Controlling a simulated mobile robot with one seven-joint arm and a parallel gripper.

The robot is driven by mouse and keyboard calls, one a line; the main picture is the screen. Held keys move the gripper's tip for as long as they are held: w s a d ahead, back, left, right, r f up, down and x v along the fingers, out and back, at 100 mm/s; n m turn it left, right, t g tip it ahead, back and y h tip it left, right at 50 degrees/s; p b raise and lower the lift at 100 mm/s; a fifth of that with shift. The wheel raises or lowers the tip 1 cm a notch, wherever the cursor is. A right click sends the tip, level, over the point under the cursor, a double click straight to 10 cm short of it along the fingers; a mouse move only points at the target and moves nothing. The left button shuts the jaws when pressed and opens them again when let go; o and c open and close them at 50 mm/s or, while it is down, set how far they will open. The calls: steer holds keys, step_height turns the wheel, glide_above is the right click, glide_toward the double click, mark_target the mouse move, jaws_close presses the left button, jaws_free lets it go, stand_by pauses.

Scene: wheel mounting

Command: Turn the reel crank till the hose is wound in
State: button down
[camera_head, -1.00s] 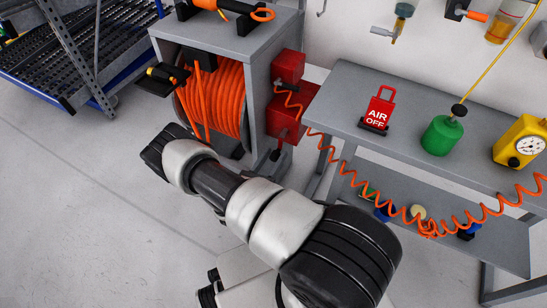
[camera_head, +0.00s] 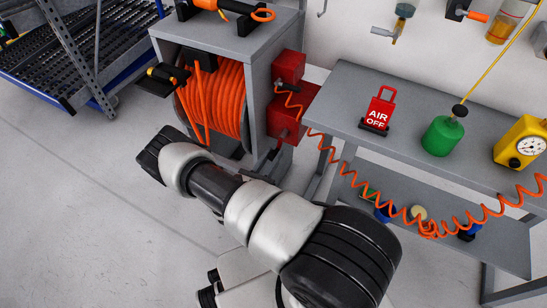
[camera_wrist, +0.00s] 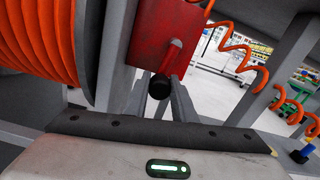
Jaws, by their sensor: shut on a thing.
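The orange hose (camera_head: 225,98) lies in many turns on the reel inside the grey cabinet (camera_head: 235,45). One strand (camera_head: 197,115) hangs down in front of the coil. In the wrist view the coiled hose (camera_wrist: 45,40) fills the upper left. The red crank arm (camera_wrist: 173,54) stands in front of a red housing and ends in a black knob (camera_wrist: 159,87). My gripper (camera_wrist: 160,95) is shut on this knob, one finger on each side. In the head view the grip is small and partly hidden, so the contact is hard to see there.
Red boxes (camera_head: 290,68) sit on the cabinet's right side. A coiled orange air line (camera_head: 345,170) runs along the grey bench (camera_head: 345,95), which holds an "AIR OFF" tag (camera_head: 378,110) and a green can (camera_head: 441,136). The floor at left is clear.

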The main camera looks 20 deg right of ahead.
steer(key=shift+w+a+r+m+p, duration=0.1)
steer(key=shift+w+a+r+m, duration=0.3)
steer(key=shift+m, duration=0.95)
steer(key=shift+w+a+r+m+p, duration=0.1)
steer(key=shift+w+a+r+m, duration=0.3)
steer(key=shift+m, duration=1)
steer(key=shift+w+a+r+m+p, duration=0.15)
steer(key=shift+w+a+m, duration=0.3)
steer(key=shift+m, duration=0.9)
steer(key=shift+w+d, duration=0.1)
steer(key=c, duration=1.5)
jaws_free()
steer(key=shift+r, duration=0.1)
